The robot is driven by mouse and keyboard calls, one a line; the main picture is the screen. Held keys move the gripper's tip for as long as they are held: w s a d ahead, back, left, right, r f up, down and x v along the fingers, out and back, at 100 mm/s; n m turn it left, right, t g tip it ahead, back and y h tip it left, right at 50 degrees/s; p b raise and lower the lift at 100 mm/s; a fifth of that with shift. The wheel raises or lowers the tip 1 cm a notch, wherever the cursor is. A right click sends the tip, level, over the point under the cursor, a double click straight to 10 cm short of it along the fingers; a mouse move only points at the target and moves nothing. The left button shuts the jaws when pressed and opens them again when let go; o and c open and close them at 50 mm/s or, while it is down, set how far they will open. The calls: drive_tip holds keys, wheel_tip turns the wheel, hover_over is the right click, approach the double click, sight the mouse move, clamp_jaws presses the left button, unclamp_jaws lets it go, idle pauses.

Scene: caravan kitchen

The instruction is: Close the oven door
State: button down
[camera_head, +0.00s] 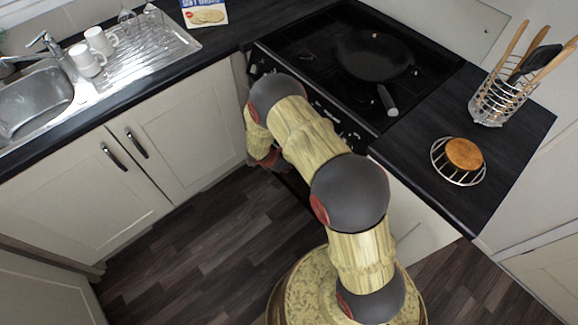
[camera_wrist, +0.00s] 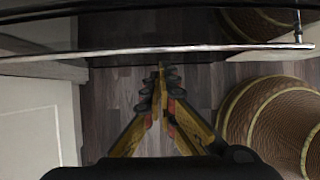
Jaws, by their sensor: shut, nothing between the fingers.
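The oven stands under the black hob in the head view; its front with knobs (camera_head: 352,136) is partly covered by my arm. The oven door is mostly hidden there, so how far it stands open cannot be told. In the wrist view a long pale metal bar or edge (camera_wrist: 140,52), which looks like part of the oven door, runs across the top, with a dark strip behind it. My gripper (camera_wrist: 161,70) is shut and empty, its fingertips just below that bar in the picture; contact cannot be told. My arm hides most of the gripper in the head view.
A frying pan (camera_head: 372,56) rests on the hob (camera_head: 300,48). On the right counter (camera_head: 420,125) are a wire utensil holder (camera_head: 497,100) and a round brown item (camera_head: 464,153) on a wire stand. White cupboards (camera_head: 165,125) are left. Dark wood floor (camera_head: 215,245) is clear.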

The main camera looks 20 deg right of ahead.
drive_tip(key=p+v, duration=0.3)
drive_tip(key=v, duration=0.7)
drive_tip(key=shift+r+p, duration=0.4)
drive_tip(key=shift+r, duration=0.05)
drive_tip(key=shift+d, duration=0.2)
